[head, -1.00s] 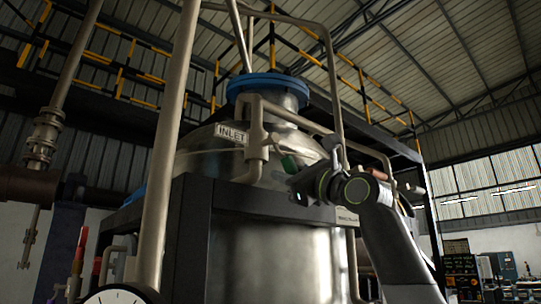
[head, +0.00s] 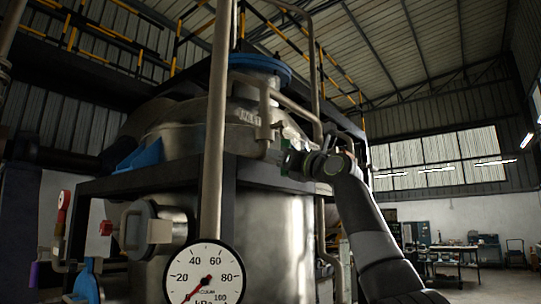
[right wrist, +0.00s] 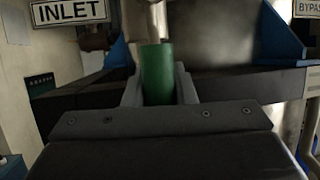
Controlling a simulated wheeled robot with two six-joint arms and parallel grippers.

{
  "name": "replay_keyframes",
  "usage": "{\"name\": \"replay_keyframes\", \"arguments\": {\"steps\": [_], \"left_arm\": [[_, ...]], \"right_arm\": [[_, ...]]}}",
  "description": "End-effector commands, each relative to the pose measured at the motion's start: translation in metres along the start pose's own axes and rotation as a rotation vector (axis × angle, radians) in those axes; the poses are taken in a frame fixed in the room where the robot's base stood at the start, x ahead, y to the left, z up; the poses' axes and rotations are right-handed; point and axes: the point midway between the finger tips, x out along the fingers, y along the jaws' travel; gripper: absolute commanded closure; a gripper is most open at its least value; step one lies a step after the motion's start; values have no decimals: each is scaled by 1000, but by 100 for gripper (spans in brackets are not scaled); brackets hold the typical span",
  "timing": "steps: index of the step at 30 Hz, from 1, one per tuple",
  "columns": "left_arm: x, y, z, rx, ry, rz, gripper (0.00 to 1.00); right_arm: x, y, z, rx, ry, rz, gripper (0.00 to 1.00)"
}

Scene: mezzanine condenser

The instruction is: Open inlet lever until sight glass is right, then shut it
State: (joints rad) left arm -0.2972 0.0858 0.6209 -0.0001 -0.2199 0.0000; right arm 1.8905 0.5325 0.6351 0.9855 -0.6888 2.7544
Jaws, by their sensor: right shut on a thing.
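The inlet lever has a green grip (right wrist: 156,75), upright between the two fingers of my right gripper (right wrist: 158,92) in the right wrist view. The fingers are shut on it. In the head view the right gripper (head: 290,163) is at the inlet pipe (head: 264,130), and only a bit of green shows there. The INLET sign (head: 250,117) is above and left of it; it also shows in the right wrist view (right wrist: 68,12). I cannot pick out the sight glass or its level for certain. My left gripper is out of view.
A dial gauge (head: 203,275) on a vertical pipe stands in front of the steel vessel; its needle points lower left. A round flanged port (head: 148,228), a red handle (head: 64,205) and a blue handle (head: 87,282) are at left. A BYPASS sign (right wrist: 307,8) is at right in the wrist view.

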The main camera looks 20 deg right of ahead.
Motion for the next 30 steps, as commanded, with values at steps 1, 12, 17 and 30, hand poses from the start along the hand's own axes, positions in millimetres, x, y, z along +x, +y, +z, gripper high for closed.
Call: {"name": "replay_keyframes", "arguments": {"steps": [1,12,17,30], "left_arm": [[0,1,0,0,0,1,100],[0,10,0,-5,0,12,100],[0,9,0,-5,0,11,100],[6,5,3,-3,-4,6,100]], "right_arm": [[0,0,3,7,-3,1,100],[0,0,3,13,-3,1,100],[0,-1,3,12,-3,0,59],[-5,-2,0,10,-1,-1,54]]}}
